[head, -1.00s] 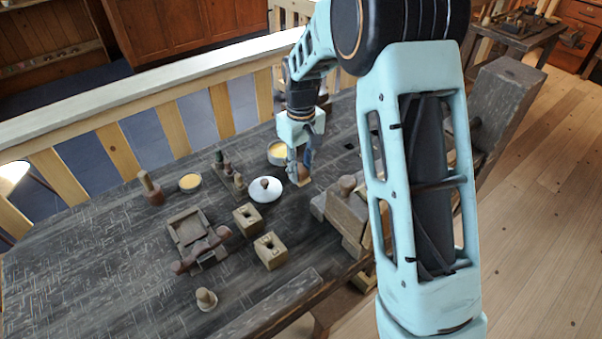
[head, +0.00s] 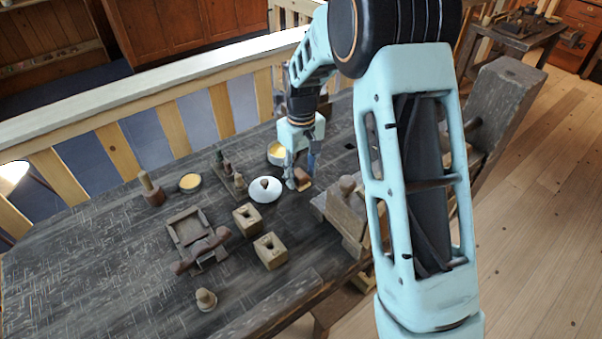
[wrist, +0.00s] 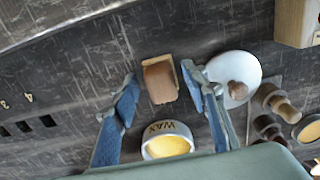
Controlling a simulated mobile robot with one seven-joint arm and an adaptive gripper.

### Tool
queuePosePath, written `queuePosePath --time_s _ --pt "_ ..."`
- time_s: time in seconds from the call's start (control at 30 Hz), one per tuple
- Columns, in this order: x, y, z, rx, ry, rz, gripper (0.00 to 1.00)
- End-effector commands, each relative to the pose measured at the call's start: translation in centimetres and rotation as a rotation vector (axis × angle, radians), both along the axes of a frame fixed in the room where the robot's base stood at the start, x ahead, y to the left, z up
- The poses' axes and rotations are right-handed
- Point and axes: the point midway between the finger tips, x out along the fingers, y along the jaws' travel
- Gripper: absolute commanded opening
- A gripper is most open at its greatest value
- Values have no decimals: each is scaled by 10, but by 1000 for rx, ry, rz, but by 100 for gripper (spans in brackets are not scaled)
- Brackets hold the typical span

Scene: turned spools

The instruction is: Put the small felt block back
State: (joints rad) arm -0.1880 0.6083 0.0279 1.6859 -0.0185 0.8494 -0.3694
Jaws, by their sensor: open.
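The small felt block (wrist: 159,82) has a brown wooden body with a pale yellow felt edge. It lies on the dark bench between my fingers, and also shows in the head view (head: 303,180). My gripper (wrist: 161,76) is open, with one blue finger on each side of the block. A gap shows on the left; the right finger is close to the block's edge, and I cannot tell if it touches. In the head view my gripper (head: 299,179) is low over the bench, right of the white round dish (head: 264,190).
A wax tin (wrist: 168,140) stands close to my fingers. The white dish with a brown knob (wrist: 241,80) is just right of my right finger. Numbered slots (wrist: 25,127) are at the left. A wooden vise-like block (head: 343,210) stands at the bench's right edge.

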Motion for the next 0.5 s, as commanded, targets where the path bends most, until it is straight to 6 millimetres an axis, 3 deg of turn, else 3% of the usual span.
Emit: queuePosePath --time_s 0.5 --pt "2 0 100 1 -5 0 41"
